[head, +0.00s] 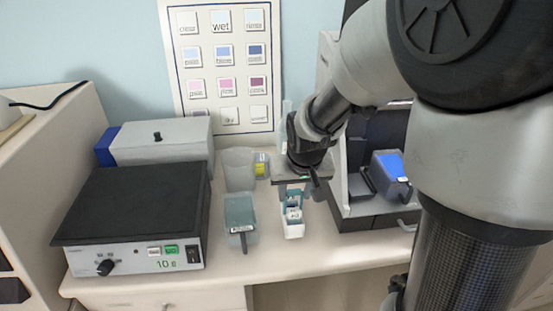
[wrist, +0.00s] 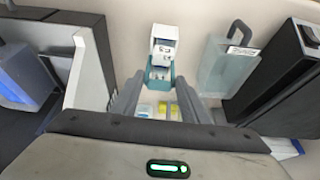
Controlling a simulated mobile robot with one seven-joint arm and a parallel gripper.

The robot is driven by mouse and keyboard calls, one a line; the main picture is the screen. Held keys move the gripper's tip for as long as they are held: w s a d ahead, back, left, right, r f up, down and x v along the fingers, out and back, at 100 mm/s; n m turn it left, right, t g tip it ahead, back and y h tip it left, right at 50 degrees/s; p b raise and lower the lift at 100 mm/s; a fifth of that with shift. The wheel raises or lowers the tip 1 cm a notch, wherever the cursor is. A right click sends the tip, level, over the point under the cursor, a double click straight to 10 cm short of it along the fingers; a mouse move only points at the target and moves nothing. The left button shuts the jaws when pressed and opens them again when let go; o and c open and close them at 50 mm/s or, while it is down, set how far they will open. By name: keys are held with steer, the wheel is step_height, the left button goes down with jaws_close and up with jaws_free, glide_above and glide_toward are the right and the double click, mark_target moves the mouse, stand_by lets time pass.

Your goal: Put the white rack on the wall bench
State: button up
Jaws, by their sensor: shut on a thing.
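The white rack (head: 292,229) is a small upright piece with dark markings, beside a teal part, below my gripper (head: 292,186) in the head view. In the wrist view the white rack (wrist: 164,40) lies just beyond the fingertips, with the teal part at its near end. My gripper (wrist: 160,84) is shut on the rack at this teal end. The rack is over the pale wall bench (head: 330,256), near its front edge. I cannot tell whether its base touches the surface. The fingers hide part of the rack.
A teal staining jar with a handle (head: 240,216) stands close left of the rack. A clear beaker (head: 239,169) and a yellow-labelled container (head: 262,165) are behind. A black-topped heater (head: 133,205) fills the left; a dark device with a blue part (head: 390,166) stands right.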

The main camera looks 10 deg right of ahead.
steer(key=shift+f, duration=0.45)
steer(key=shift+f, duration=0.15)
steer(key=o, duration=1.4)
steer(key=shift+c, duration=0.2)
steer(key=shift+r, duration=0.45)
steer(key=p+v, duration=0.1)
steer(key=v, duration=1)
steer(key=s+r, duration=0.2)
steer(key=s, duration=0.5)
steer(key=s+r+t, duration=0.1)
steer(key=s+r, duration=0.2)
steer(key=s, duration=0.5)
steer(key=shift+d+r, duration=0.3)
